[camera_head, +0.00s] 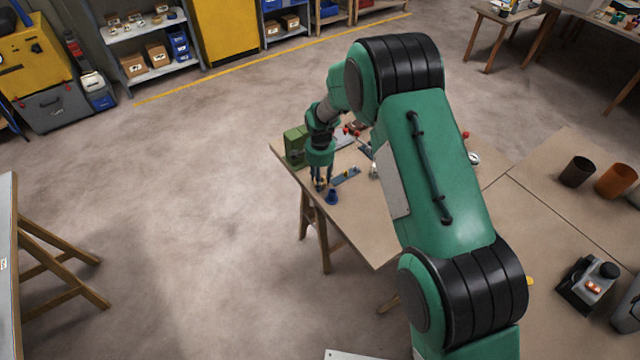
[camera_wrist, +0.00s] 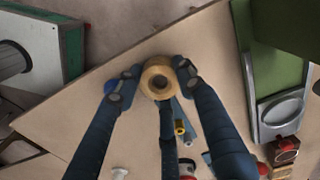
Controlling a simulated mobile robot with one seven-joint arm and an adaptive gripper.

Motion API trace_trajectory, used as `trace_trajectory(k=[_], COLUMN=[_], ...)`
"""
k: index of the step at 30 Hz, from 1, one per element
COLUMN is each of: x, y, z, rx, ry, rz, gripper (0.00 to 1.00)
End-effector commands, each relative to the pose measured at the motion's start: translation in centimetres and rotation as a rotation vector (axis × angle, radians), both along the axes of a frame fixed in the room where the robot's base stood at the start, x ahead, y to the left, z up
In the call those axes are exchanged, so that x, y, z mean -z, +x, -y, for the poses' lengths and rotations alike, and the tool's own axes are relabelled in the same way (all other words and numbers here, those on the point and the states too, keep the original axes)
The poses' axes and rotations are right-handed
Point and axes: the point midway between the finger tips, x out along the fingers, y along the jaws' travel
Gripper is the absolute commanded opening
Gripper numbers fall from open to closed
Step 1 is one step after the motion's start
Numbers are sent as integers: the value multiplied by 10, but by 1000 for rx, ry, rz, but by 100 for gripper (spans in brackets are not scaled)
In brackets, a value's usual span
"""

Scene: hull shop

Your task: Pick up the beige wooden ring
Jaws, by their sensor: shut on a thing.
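The beige wooden ring (camera_wrist: 158,66) is in the middle of the wrist view, with its round hole facing the camera. My gripper (camera_wrist: 154,80) has its fingers shut on the ring from the left and right sides. The ring is too small to make out there. I cannot tell whether the ring touches the table.
A green machine (camera_head: 295,146) stands on the table just left of my gripper. A blue object (camera_head: 332,197) is close beside the fingers. A blue strip with small yellow parts (camera_wrist: 181,126) lies near the ring.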

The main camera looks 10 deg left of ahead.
Motion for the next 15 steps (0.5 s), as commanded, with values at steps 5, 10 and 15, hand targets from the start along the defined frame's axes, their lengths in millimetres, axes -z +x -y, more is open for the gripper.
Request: trace_trajectory(k=[5,10,15], x=[0,-3,-17], y=[0,0,1], z=[0,0,0], rx=[0,0,0], ry=[0,1,1], rz=[0,1,2], gripper=[12,12,12])
